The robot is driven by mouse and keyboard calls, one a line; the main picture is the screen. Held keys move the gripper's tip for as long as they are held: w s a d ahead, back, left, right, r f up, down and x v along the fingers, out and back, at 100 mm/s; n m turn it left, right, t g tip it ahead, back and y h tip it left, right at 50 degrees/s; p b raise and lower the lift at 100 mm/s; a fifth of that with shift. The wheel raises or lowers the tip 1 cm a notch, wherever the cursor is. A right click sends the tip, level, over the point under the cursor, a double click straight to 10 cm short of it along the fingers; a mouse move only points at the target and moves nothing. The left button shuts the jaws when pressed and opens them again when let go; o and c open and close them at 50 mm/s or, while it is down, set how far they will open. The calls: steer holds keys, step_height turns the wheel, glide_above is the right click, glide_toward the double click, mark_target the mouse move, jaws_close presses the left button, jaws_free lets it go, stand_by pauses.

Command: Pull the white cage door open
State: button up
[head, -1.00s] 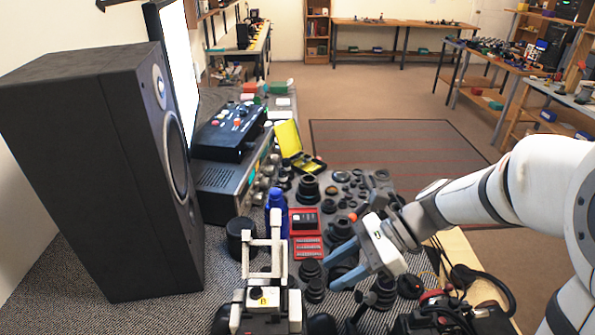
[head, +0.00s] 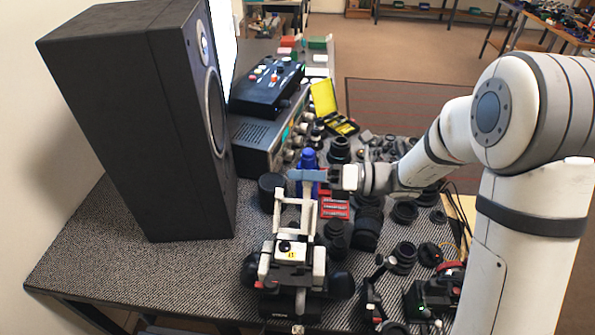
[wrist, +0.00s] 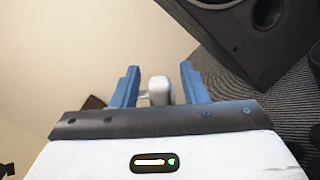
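The white frame (head: 298,202), which I take to be the cage door, stands upright on a dark device with a white and black top block (head: 290,249) at the table's near side in the head view. My gripper (head: 297,176) reaches in from the right, its blue fingers pointing left at the frame's top. In the wrist view my gripper (wrist: 160,66) has its fingers apart, with a white rounded post (wrist: 159,90) between them and gaps on both sides. The post seems to be part of the frame. Contact with it cannot be told.
A large black speaker (head: 125,130) stands left of the frame. Black lenses (head: 366,228) crowd the table to the right. The table's front left (head: 110,270) is clear.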

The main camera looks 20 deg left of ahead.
steer(key=shift+s+a, duration=0.15)
steer(key=shift+a, duration=0.2)
steer(key=shift+c, duration=0.4)
jaws_close()
